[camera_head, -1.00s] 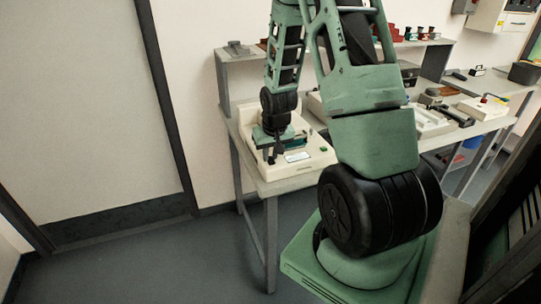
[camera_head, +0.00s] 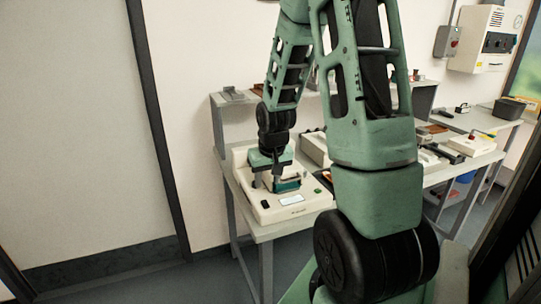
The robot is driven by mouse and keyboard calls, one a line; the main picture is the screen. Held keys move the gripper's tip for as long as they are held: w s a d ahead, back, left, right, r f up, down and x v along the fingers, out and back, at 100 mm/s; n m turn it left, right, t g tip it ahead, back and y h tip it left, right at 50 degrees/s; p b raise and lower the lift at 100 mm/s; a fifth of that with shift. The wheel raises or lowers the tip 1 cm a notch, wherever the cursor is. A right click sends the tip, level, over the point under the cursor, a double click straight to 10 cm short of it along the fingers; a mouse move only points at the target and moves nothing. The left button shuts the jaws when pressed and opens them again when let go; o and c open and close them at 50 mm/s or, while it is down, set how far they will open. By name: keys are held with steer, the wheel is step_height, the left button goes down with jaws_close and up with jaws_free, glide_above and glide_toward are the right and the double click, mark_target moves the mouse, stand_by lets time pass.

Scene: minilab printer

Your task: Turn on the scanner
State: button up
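A cream desktop device (camera_head: 268,213), which looks like the scanner, sits on the left end of the table. Its front panel carries a small pale screen (camera_head: 291,200), a green button (camera_head: 318,191) to the right and a small dark part (camera_head: 265,204) to the left. A teal part (camera_head: 288,185) shows on top of the device. My gripper (camera_head: 268,184) points down over the device, behind and left of the screen and apart from the green button. Its fingers are small and dark here, so I cannot tell their opening or any contact. The arm hides part of the table.
The grey table (camera_head: 245,228) runs to the right with other cream devices (camera_head: 472,145) on it. A raised shelf (camera_head: 236,104) stands behind with small items. A dark box (camera_head: 509,108) lies at far right. The floor (camera_head: 110,283) at left is clear.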

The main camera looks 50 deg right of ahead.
steer(key=v, duration=0.9)
